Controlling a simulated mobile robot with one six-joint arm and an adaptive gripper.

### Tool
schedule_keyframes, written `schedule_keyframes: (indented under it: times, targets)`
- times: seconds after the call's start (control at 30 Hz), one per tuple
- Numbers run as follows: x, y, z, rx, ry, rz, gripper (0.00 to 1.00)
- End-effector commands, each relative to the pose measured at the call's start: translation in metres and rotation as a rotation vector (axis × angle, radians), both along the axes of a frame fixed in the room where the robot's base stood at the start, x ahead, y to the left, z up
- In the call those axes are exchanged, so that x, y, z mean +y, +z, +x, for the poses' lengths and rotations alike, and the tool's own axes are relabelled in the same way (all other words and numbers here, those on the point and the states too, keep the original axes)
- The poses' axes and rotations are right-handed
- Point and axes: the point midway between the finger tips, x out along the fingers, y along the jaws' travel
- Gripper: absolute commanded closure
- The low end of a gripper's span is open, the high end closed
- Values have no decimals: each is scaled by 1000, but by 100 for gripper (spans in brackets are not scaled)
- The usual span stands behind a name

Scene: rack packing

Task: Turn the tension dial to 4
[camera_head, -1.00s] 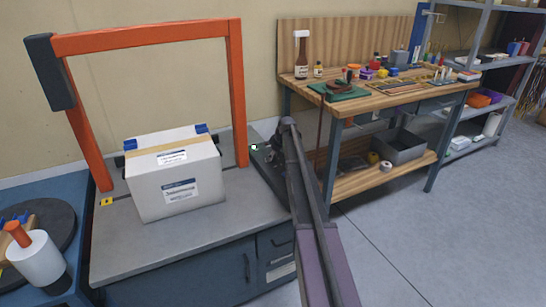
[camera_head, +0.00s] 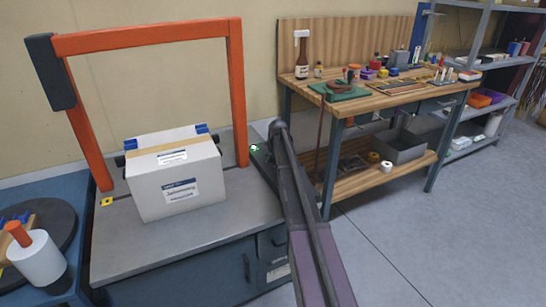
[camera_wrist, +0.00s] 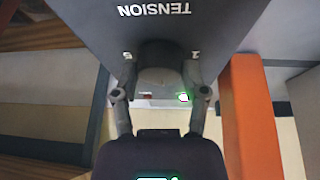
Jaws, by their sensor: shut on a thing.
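The dark tension dial (camera_wrist: 160,62) sits on a grey panel (camera_wrist: 95,20) in the wrist view. The word TENSION shows upside down above it. A number like 5 is at its left and a 1 at its right; the other numbers and the pointer cannot be made out. My gripper (camera_wrist: 160,78) is shut on the dial, one finger on each side. A small green light (camera_wrist: 184,97) glows below the dial, and a green spot (camera_head: 254,148) shows in the head view. There, my arm hides the dial and gripper.
An orange arch (camera_head: 238,95) stands on the grey table (camera_head: 130,250), with a white carton (camera_head: 175,180) under it. The arch's post (camera_wrist: 250,115) is close to my gripper's right in the wrist view. A wooden workbench (camera_head: 400,97) stands at the right.

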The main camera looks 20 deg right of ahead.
Motion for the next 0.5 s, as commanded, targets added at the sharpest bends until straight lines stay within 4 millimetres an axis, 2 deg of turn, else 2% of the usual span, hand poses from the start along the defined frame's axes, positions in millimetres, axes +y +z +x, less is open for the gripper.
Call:
schedule_keyframes:
  times: [0.5]
  targets:
    - [4,-1,1,4,-457,1,91]
